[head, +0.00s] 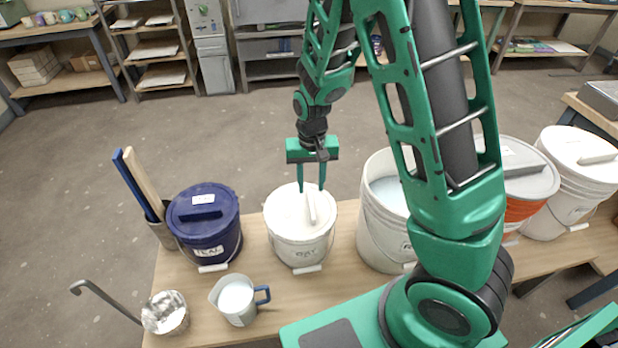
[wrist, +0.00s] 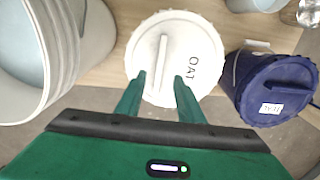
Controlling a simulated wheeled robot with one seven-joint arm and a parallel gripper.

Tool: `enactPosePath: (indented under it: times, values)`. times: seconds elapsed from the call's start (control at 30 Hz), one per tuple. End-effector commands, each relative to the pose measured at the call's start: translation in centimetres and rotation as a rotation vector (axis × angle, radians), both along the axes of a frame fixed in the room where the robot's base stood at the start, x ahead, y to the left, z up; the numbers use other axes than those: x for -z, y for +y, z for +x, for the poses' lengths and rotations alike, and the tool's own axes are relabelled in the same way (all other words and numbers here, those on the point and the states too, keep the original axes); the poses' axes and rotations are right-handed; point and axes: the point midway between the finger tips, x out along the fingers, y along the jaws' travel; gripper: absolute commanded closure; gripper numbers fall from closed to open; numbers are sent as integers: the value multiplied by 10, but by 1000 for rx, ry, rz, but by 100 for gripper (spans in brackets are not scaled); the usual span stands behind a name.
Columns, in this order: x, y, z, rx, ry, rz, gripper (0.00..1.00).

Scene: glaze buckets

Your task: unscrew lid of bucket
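The white OAT bucket (head: 300,248) stands on the wooden bench with its white lid (head: 285,212) on. A raised bar handle (head: 312,208) crosses the lid. My gripper (head: 311,189) points down over this lid, open and empty. In the wrist view my gripper's fingertips (wrist: 160,79) lie on either side of the lid handle (wrist: 163,55), with a gap on both sides. I cannot tell how far above the lid they are. The navy TEAL bucket (head: 212,240), left of it, has a navy lid with its own bar. It also shows in the wrist view (wrist: 245,85).
An open white bucket (head: 372,225) with pale contents stands close on the right. Farther right are an orange-banded bucket (head: 520,210) and a white lidded bucket (head: 566,205). A jug (head: 238,300), metal cup (head: 165,315) and tool holder (head: 163,236) occupy the bench's left.

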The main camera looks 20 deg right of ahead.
Motion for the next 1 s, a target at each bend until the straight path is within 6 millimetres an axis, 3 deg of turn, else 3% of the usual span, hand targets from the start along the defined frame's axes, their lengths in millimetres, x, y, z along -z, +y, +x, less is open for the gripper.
enactPosePath:
  times: [1.0]
  values:
    - [70,-1,-1,1,2,-1,66]
